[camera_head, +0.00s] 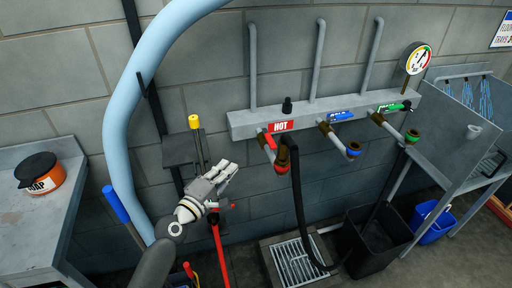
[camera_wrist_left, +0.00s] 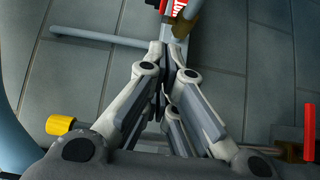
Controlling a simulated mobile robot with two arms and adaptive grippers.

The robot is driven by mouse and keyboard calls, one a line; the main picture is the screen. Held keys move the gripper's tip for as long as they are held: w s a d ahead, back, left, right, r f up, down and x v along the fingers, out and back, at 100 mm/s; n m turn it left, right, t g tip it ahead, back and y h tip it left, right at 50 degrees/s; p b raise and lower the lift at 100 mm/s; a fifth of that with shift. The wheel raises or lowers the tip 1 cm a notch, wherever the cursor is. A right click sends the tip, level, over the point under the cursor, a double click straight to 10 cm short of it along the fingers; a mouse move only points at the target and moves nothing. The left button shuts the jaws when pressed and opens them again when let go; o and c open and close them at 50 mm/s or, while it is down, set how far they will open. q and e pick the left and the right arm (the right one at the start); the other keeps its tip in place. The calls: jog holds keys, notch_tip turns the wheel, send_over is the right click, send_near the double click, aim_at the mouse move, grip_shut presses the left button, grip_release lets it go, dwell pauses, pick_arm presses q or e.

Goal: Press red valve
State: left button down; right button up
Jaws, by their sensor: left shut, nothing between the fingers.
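The red HOT label (camera_head: 281,126) is on the grey wall manifold (camera_head: 240,124), with a red valve handle (camera_head: 269,141) just below it and a red-ringed outlet (camera_head: 281,168) lower down. My left gripper (camera_head: 230,170) is shut and empty, to the left of the hot outlet and apart from it in the picture. In the left wrist view the shut fingers (camera_wrist_left: 172,47) point toward the red label (camera_wrist_left: 175,8) and the brown valve body (camera_wrist_left: 187,24) at the top. The fingers partly hide the pipe there. My right gripper is not in view.
Blue (camera_head: 352,150) and green (camera_head: 411,136) outlets stand to the right. A yellow-topped post (camera_head: 194,122) and a red handle (camera_head: 219,250) are close to my left arm. A black bin (camera_head: 373,245) stands below.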

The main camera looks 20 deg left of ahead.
pick_arm(q)
jog(key=p, duration=0.1)
send_near(269, 139)
jog(key=w+a, duration=0.3)
jog(key=a, duration=0.1)
jog(key=w+d, duration=0.1)
jog(key=w+d+f+p, duration=0.1)
jog(key=d, duration=0.1)
jog(key=shift+w+d, duration=0.1)
jog(key=shift+w, duration=0.2)
jog(key=shift+d, duration=0.2)
